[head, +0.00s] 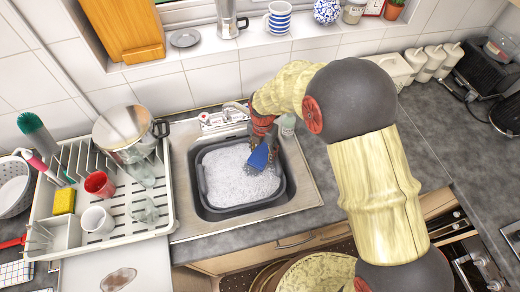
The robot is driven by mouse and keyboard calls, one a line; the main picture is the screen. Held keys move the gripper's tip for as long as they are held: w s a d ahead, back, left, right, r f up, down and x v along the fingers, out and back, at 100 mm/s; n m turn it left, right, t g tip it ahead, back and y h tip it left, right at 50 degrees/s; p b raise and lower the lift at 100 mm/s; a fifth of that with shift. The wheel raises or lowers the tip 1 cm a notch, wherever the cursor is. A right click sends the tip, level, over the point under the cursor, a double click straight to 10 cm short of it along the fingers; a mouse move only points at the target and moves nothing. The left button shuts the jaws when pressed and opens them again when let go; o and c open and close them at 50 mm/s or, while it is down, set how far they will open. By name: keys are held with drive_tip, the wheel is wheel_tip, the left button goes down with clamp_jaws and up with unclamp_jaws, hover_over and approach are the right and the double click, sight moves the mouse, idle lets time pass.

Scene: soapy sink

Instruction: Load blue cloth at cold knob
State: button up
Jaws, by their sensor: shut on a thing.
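My gripper (264,142) is at the back right of the sink basin, pointing down. It is shut on the blue cloth (259,158), a small flat blue piece that hangs tilted over the foam. Whether its lower edge touches the foam, I cannot tell. The tap fittings (213,119) are at the sink's back edge, to the left of my gripper. Which of them is the cold knob is too small to tell, and my arm hides part of that edge.
A dark grey basin (287,190) full of white foam stands in the steel sink (312,190). A dish rack (165,212) with a pot (122,128), red cup (98,183) and white mug (96,220) is at left. A windowsill runs behind. The worktop at right is mostly clear.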

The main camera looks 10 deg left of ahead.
drive_tip(key=s+d, duration=0.3)
drive_tip(key=s, duration=0.2)
drive_tip(key=shift+d+p, duration=0.25)
drive_tip(key=shift+p, duration=0.15)
idle(1.3)
drive_tip(key=s+d+r+p, duration=0.3)
drive_tip(key=s+r, duration=0.1)
idle(0.5)
idle(0.7)
